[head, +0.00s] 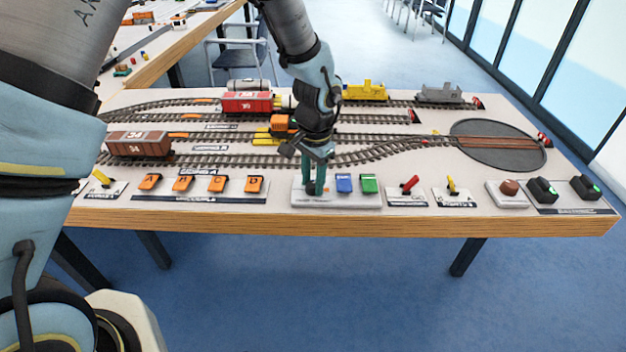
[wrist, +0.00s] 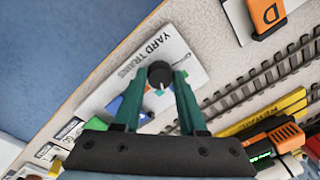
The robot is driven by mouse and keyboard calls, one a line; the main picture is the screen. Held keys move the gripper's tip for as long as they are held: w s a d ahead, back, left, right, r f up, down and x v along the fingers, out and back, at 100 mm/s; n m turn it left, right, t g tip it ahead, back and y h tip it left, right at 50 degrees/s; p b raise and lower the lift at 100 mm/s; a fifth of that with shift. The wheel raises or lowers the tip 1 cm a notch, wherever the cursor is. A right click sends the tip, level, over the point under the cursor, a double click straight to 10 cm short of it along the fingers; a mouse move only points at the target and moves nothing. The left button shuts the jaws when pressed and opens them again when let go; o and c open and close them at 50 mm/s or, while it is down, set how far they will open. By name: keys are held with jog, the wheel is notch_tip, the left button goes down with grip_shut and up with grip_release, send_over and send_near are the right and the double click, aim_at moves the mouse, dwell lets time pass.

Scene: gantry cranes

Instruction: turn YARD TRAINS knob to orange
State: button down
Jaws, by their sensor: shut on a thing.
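The YARD TRAINS knob (wrist: 160,74) is a small round black knob with a pale pointer line, seen in the wrist view. It stands on a white plate (wrist: 172,50) lettered YARD TRAINS. My gripper (wrist: 159,80) has its green fingers on both sides of the knob and is shut on it. The gripper comes straight down on the plate in the head view (head: 315,188), where it hides the knob. The pointer's exact setting is hard to read.
A blue block (head: 344,183) and a green block (head: 369,184) sit right of my gripper. Orange lettered blocks (head: 183,184) lie to the left, and a red lever (head: 409,184) to the right. Tracks with a yellow engine (head: 365,91) and red wagon (head: 250,103) lie behind.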

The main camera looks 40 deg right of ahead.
aim_at(312, 187)
jog(key=m+p, duration=0.1)
jog(key=m, duration=0.4)
jog(key=shift+r+m, duration=0.1)
jog(key=shift+m, duration=0.2)
jog(key=shift+w+m+p, duration=0.1)
jog(key=shift+m+p, duration=0.5)
jog(key=shift+m, duration=1.6)
jog(key=shift+c, duration=2.3)
grip_release()
notch_tip(312, 187, up, 11)
jog(key=b, duration=0.1)
jog(key=shift+s+a+f, duration=0.2)
jog(key=shift+s+a, duration=0.05)
